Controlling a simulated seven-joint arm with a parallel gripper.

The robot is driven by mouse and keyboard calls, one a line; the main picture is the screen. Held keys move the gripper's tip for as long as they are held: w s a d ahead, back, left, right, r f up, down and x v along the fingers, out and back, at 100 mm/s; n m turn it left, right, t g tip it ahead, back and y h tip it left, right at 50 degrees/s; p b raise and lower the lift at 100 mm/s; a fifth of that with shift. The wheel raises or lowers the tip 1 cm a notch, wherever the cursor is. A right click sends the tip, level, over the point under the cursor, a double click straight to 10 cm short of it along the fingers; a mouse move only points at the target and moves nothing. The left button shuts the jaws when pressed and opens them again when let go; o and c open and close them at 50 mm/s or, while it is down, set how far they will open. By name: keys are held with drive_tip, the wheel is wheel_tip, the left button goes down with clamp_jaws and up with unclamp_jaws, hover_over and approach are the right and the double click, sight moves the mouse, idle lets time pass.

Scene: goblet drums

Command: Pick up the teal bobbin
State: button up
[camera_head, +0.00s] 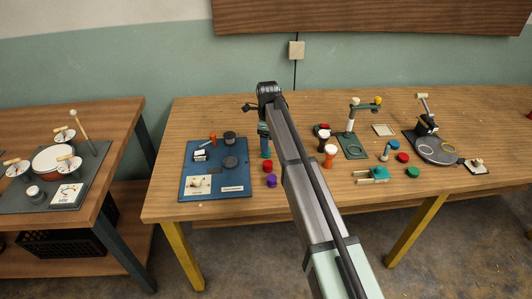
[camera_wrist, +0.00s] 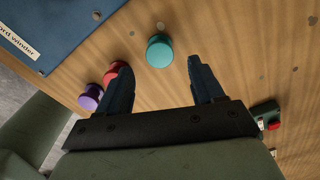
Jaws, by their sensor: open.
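The teal bobbin (camera_wrist: 159,51) stands on the wooden table in the wrist view, near the top middle. It lies just past the fingertips and roughly in line with the gap between them. My gripper (camera_wrist: 160,68) is open, with nothing between its fingers. In the head view my gripper (camera_head: 264,140) points down over the table, just right of the blue board. There I cannot clearly tell the teal bobbin from the fingers. A red bobbin (camera_wrist: 116,71) is close to the left finger, partly hidden by it.
A purple bobbin (camera_wrist: 90,97) stands beside the red one. The blue board (camera_head: 215,168) with parts on it lies to the left. Bare table lies right of the teal bobbin.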

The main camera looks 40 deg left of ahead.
drive_tip(key=shift+a+f, duration=0.15)
drive_tip(key=shift+f, duration=2.4)
drive_tip(key=shift+c, duration=0.5)
drive_tip(key=c, duration=1)
drive_tip(key=shift+r, duration=0.1)
